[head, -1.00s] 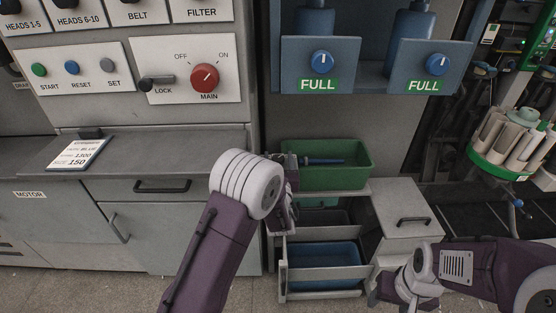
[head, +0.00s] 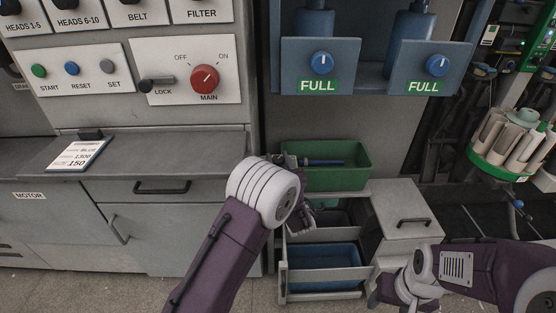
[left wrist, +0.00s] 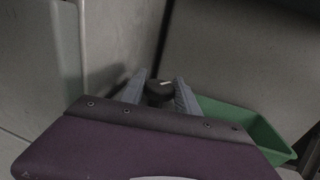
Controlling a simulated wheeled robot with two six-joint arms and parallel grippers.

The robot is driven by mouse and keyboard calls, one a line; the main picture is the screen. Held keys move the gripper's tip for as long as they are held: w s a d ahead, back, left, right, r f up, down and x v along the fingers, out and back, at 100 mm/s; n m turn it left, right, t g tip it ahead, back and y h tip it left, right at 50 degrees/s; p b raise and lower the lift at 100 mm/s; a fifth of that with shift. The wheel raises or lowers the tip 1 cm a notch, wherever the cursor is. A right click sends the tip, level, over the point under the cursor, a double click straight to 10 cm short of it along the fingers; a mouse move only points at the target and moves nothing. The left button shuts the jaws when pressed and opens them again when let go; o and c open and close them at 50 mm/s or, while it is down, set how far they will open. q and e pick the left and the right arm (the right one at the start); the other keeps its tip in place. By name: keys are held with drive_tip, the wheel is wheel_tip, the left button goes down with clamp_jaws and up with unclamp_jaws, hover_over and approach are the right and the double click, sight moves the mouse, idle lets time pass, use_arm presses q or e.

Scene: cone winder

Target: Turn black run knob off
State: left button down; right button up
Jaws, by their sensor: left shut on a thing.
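A black knob (left wrist: 158,93) with a short white mark on top shows in the left wrist view. My left gripper (left wrist: 160,88) has its two grey fingers on either side of the knob and is shut on it. In the head view my left wrist hides the knob and most of this gripper, just left of the green bin. My right gripper (head: 392,291) is at the lower right, away from the knob, and its fingers cannot be made out clearly.
A green bin (head: 348,178) holding a blue-handled tool stands right beside my left gripper. Below it are a blue bin (head: 325,267) and a grey drawer unit (head: 405,222). A panel with a red MAIN knob (head: 204,79) is at the upper left.

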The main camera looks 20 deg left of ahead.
use_arm(q)
drive_tip(key=n+g+y+p, duration=0.1)
drive_tip(key=n+g+y, duration=0.2)
drive_tip(key=n+y, duration=0.1)
drive_tip(key=shift+g+y, duration=0.4)
drive_tip(key=shift+y, duration=0.1)
drive_tip(key=shift+n+g+y, duration=1.1)
drive_tip(key=shift+n+g, duration=0.1)
drive_tip(key=shift+g, duration=0.3)
drive_tip(key=c, duration=0.9)
unclamp_jaws()
drive_tip(key=shift+d, duration=0.1)
drive_tip(key=p+v, duration=0.2)
drive_tip(key=v, duration=0.7)
drive_tip(key=shift+w, duration=0.1)
